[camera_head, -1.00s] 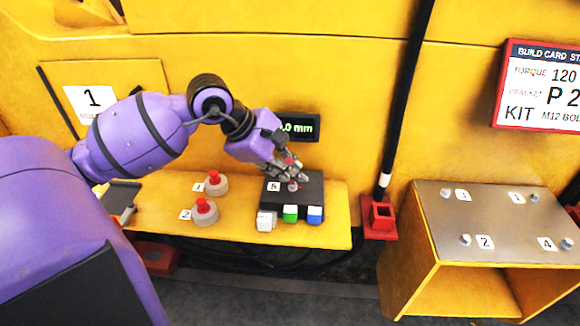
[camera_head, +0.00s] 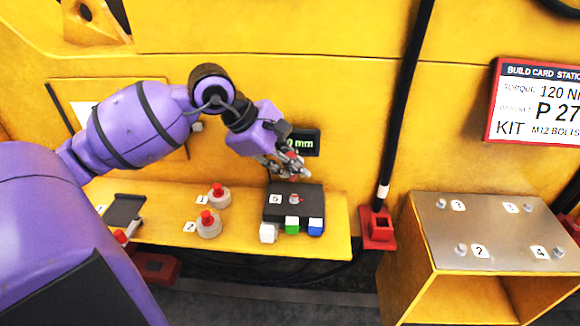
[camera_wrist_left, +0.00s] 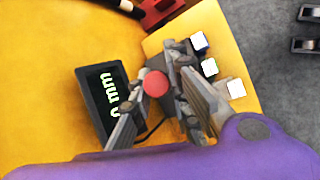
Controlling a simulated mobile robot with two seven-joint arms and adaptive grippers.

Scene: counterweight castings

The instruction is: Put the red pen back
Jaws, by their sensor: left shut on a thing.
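My left gripper (camera_head: 287,168) is shut on a slim thing and holds it above the back of the black block (camera_head: 273,214). In the left wrist view, a round red end (camera_wrist_left: 156,83) shows between the fingers of the left gripper (camera_wrist_left: 160,84). It looks like the end of the red pen; the fingers hide most of its length. The black block has a label and a small grey post with a red mark (camera_head: 294,199) on top. My right gripper is not in view.
Two red-topped knobs (camera_head: 218,194) (camera_head: 208,222) and a dark tray (camera_head: 124,210) are left. A metal-topped stand (camera_head: 500,225) is right.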

